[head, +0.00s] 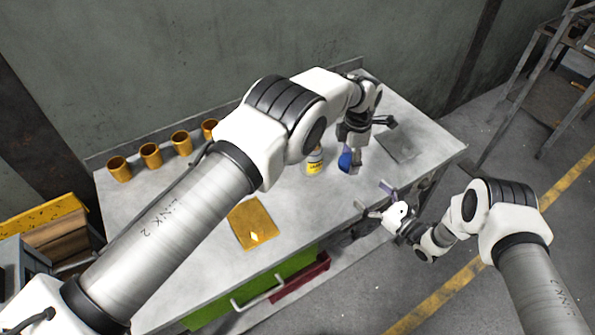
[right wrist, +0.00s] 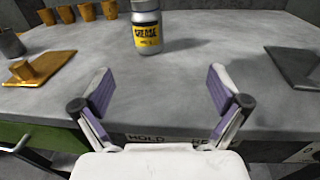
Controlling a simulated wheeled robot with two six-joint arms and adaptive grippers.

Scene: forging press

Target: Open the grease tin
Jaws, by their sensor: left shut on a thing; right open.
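The grease tin (head: 315,163) stands upright on the grey bench, a pale tin with a yellow label. It also shows in the right wrist view (right wrist: 147,30), with its top cut off by the picture edge. My left gripper (head: 350,157) is beside the tin, to its right in the head view, shut on a rounded blue piece (head: 345,160) that looks like a lid. My left arm hides the tin's surroundings on the left. My right gripper (head: 374,197) is open and empty at the bench's front edge, its purple-padded fingers (right wrist: 160,85) pointing towards the tin but apart from it.
Several gold cups (head: 150,155) stand along the back of the bench. A gold plate (head: 250,225) with a small piece on it lies at the front left. A dark grey plate (head: 402,146) lies at the right. A green drawer (head: 265,282) is below. Bare benchtop separates the right gripper and tin.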

